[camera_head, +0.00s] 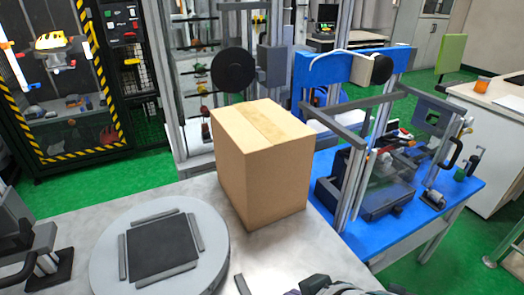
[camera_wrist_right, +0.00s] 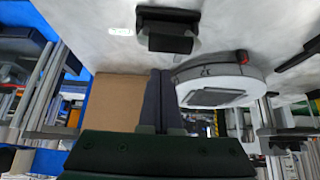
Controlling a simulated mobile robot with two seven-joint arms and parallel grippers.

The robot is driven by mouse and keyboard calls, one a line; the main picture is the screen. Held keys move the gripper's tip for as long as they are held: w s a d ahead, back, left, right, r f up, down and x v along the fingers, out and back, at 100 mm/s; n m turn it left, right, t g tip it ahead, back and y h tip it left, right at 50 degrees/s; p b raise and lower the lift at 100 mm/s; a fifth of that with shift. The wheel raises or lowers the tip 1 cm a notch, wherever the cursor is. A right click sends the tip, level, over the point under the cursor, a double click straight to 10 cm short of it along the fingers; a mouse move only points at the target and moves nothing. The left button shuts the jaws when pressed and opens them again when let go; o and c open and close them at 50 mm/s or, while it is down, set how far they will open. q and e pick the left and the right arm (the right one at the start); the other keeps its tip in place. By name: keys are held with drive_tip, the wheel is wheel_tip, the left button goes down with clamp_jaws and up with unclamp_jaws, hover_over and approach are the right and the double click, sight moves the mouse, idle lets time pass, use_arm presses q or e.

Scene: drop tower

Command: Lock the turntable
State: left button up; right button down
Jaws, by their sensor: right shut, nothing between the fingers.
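The turntable (camera_head: 218,245) is a pale grey disc on the table, with a dark square plate framed by grey bars. In the right wrist view the turntable (camera_wrist_right: 205,68) shows its side, right of my fingers, with dark marks and a small red-and-black piece (camera_wrist_right: 243,57) at its rim. I cannot tell whether that piece is the lock or how it is set. My right gripper (camera_wrist_right: 160,74) is shut and empty, its fingers together and apart from the disc in the picture.
A cardboard box (camera_head: 278,165) stands on the table (camera_head: 80,240) behind and right of the turntable. A dark block (camera_wrist_right: 168,32) is on the table in the wrist view. A blue bench (camera_head: 455,195) with a frame is at right. A clamp-like fixture (camera_head: 45,262) is at left.

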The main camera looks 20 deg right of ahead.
drive_tip(key=v, duration=0.3)
drive_tip(key=shift+w+a+r+p, duration=0.1)
drive_tip(key=shift+w+r+p, duration=0.05)
drive_tip(key=shift+p, duration=0.25)
use_arm(q)
drive_tip(key=r, duration=0.2)
drive_tip(key=shift+w+a+r+p, duration=0.1)
drive_tip(key=shift+w+r+p, duration=0.25)
drive_tip(key=shift+r, duration=0.05)
use_arm(e)
drive_tip(key=s+r, duration=0.3)
drive_tip(key=s, duration=0.3)
